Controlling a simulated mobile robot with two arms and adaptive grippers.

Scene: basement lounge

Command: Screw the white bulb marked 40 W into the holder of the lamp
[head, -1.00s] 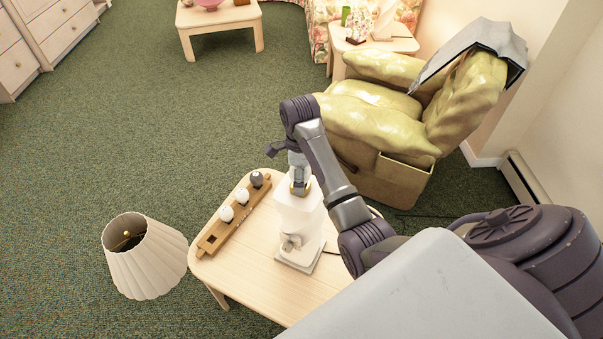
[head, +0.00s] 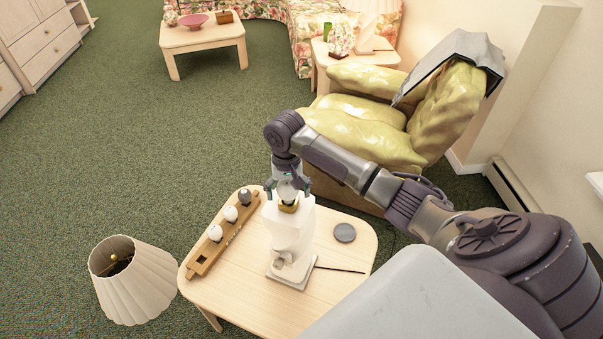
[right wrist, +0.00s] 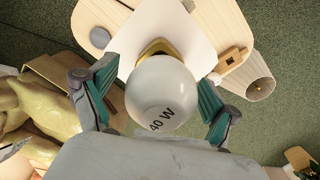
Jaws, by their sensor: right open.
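The white bulb marked 40 W (right wrist: 160,96) is at the brass-coloured holder (head: 289,206) on top of the white lamp (head: 290,232). The lamp stands on the small wooden table. In the right wrist view the bulb hides part of the holder (right wrist: 155,48), so its seating depth cannot be told. My right gripper (head: 288,190) is above the lamp with its fingers on either side of the bulb. In the right wrist view the gripper (right wrist: 152,98) is open, with gaps between its green pads and the glass. My left gripper is out of view.
A wooden rack (head: 222,240) with two white bulbs and a grey one lies left of the lamp. A grey disc (head: 344,232) and a dark cord lie to its right. The pleated lampshade (head: 135,282) is on the carpet. A yellow-green armchair (head: 365,130) stands behind the table.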

